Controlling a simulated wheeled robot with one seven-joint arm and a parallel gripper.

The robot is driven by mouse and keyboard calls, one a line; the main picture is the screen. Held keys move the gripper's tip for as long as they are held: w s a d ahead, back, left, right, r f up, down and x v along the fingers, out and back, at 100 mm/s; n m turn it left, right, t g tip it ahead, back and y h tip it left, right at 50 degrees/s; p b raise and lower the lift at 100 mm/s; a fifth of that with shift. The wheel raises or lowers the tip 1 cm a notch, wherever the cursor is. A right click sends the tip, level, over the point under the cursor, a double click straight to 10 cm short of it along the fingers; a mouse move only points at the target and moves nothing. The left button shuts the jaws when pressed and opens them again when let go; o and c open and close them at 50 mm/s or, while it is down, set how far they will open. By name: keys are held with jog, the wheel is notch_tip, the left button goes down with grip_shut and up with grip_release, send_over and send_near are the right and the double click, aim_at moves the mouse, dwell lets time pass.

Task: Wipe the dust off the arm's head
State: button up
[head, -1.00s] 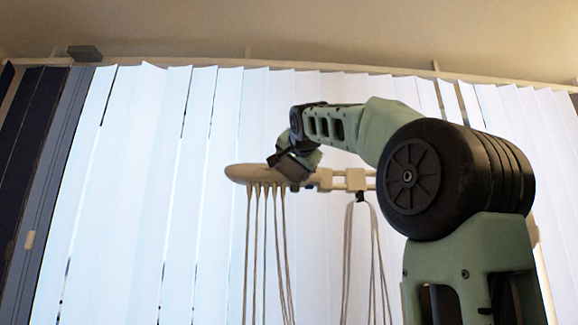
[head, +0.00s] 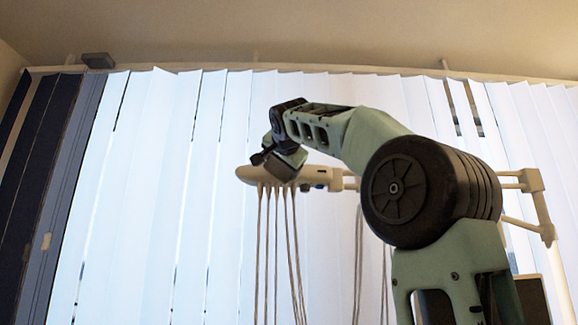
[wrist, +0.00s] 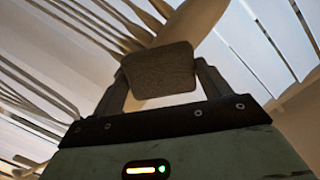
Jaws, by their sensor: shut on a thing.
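A pale, elongated, rounded head (head: 248,174) sits at the end of a white jointed arm (head: 345,180) in the head view, with several thin cords hanging from its underside. Its pale surface also shows in the wrist view (wrist: 200,22), behind the pad. My gripper (head: 283,165) is above the head, near its left part. In the wrist view my gripper (wrist: 160,82) is shut on a grey-brown pad (wrist: 158,68), held between both fingers. The pad overlaps the head in view; I cannot tell whether they touch. Dust is too small to make out.
The white arm's tubing (head: 535,181) bends down at the right, behind my own arm. The cords (head: 278,250) hang below the head. Vertical blinds (head: 150,190) fill the background, with dark panels at the left. Free room shows left of the head.

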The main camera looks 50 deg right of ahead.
aim_at(266, 166)
jog(key=shift+w+a+f, duration=0.1)
jog(key=shift+w+a, duration=1.3)
jog(key=shift+w, duration=0.1)
jog(key=b+v, duration=0.2)
jog(key=v, duration=0.4)
jog(key=shift+a+f+b, duration=0.2)
jog(key=shift+f+b, duration=0.1)
jog(key=shift+b, duration=0.05)
jog(key=shift+w, duration=0.1)
jog(key=b+v, duration=0.1)
jog(key=v, duration=0.2)
jog(key=shift+w+a+f, duration=0.1)
jog(key=shift+f, duration=0.05)
